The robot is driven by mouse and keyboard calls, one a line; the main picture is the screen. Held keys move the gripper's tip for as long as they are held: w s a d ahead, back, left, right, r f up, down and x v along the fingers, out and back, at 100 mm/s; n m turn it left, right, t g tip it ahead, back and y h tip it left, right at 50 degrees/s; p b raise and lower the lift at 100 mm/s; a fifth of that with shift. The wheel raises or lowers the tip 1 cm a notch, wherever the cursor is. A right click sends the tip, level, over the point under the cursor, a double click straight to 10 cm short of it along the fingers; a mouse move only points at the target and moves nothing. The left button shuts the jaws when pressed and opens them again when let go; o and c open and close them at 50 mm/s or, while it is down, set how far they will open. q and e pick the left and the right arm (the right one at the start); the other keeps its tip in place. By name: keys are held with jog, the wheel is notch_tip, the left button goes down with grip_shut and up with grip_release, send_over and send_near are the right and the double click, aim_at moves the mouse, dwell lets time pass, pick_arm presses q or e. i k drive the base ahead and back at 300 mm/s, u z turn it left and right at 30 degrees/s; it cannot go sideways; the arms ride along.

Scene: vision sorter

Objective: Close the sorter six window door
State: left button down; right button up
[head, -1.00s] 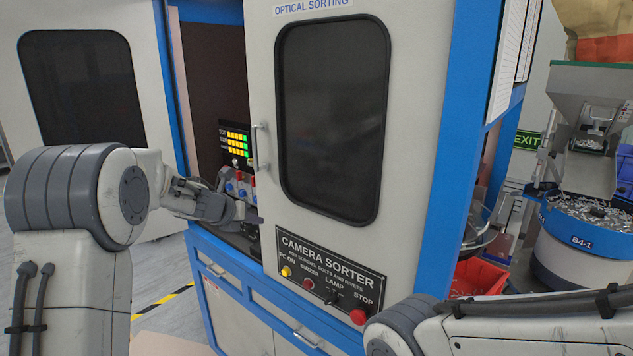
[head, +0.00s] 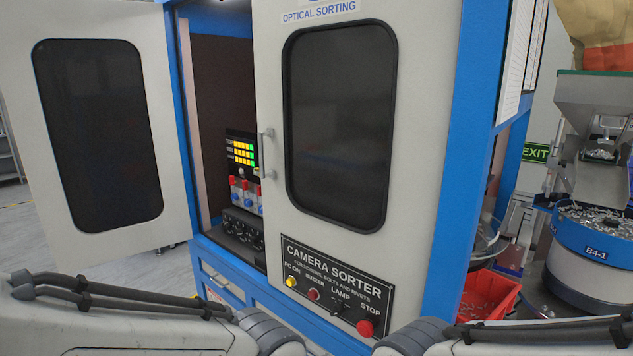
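The camera sorter cabinet stands in front of me with two window doors. The left window door (head: 158,60) is swung wide open to the left, with a dark window in it. The right window door (head: 270,75) is flush with the cabinet front and has a vertical handle (head: 265,153) at its left edge. I cannot tell which one is called door six. Through the opening between them I see the dark interior and a lit panel (head: 241,152). My two arms show at the bottom edge. Both grippers are out of the picture.
A red bin (head: 490,296) and a blue bowl feeder (head: 600,245) stand at the right. Floor is free beyond the open door at the left.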

aim_at(86, 88)
jog(key=u, duration=2.05)
jog(key=i, duration=5.75)
jog(key=z, duration=4.25)
